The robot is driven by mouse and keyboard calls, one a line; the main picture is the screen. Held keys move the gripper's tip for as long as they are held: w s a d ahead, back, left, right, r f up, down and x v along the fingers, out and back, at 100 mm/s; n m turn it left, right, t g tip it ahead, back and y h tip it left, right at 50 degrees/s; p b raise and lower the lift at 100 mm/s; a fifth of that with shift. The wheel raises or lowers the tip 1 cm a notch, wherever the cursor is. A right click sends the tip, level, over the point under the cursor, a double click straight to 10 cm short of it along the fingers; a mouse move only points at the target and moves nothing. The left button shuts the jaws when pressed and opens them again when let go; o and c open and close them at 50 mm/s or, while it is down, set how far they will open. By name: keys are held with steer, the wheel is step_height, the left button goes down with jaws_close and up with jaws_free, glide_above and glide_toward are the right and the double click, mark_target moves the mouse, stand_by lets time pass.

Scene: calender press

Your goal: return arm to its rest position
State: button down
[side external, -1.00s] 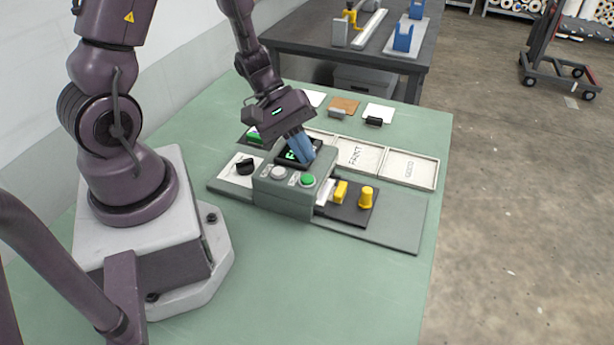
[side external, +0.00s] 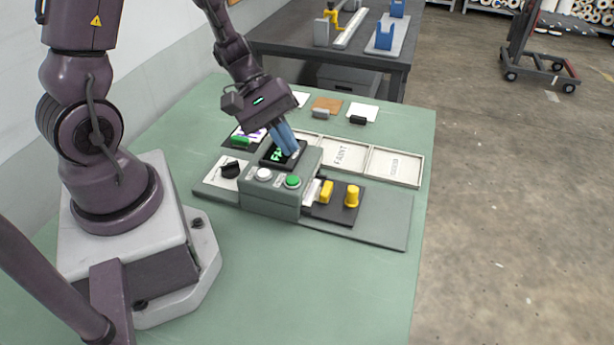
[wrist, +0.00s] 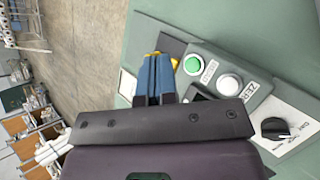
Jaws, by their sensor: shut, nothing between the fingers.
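My gripper (side external: 290,150) is above the grey press unit (side external: 270,200), with its blue fingers closed together and empty. In the wrist view the blue fingers (wrist: 153,78) are side by side. The unit has a green button (side external: 293,181) and a white button (side external: 264,174); the green button (wrist: 193,65) and white button (wrist: 229,85) also show in the wrist view.
Yellow knobs (side external: 351,196) stand right of the unit, and a black knob (side external: 231,169) stands on its left. Labelled trays (side external: 394,166) and cards with clips (side external: 361,112) lie behind. The green table (side external: 300,290) is clear in front. A dark bench (side external: 290,38) stands beyond.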

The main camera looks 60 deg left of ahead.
steer(key=s+r+m+t+y, duration=0.1)
steer(key=s+r+m+y, duration=0.2)
steer(key=r+m, duration=0.3)
steer(key=s+r+m+t+y, duration=0.1)
steer(key=s+r+m+y, duration=0.3)
steer(key=r, duration=0.9)
steer(key=m+y, duration=0.1)
steer(key=m, duration=0.2)
steer(key=shift+s+d+y, duration=0.2)
steer(key=shift+d+y, duration=0.1)
steer(key=shift+d, duration=0.1)
